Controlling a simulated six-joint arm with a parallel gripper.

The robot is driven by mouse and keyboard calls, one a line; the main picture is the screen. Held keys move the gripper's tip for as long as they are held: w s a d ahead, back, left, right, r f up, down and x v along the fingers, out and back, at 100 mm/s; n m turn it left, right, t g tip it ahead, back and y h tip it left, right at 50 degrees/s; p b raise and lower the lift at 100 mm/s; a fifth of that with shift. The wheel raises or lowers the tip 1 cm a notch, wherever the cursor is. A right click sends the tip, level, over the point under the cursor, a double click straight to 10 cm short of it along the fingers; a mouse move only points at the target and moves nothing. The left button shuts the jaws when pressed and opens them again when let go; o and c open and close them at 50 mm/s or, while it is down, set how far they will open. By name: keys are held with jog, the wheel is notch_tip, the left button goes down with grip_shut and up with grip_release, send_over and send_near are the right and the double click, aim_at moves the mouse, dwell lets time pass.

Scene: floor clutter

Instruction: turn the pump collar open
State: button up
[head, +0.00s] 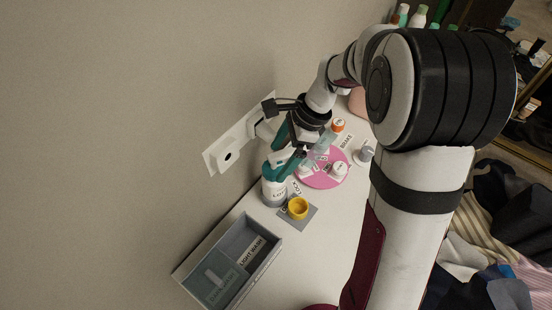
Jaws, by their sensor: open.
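The pump bottle (273,191) stands upright on the white surface near the wall, with a pale body and a printed label. Its teal collar (270,171) is at the top, with a white pump head above it. My gripper (298,150) points down just above and to the right of the pump head, its teal fingers spread apart. It is open with nothing seen between the fingers. It partly covers the top of the bottle, and I cannot tell whether a finger touches the pump.
A yellow cup (298,208) stands on a grey mat (311,217) close by. A pink round tray (318,181) holds small white containers behind my gripper. A grey divided box (270,257) sits at the front, and a wall fixture (222,157) juts out at left.

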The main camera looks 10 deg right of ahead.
aim_at(274, 170)
jog(key=shift+x, duration=1.4)
grip_shut()
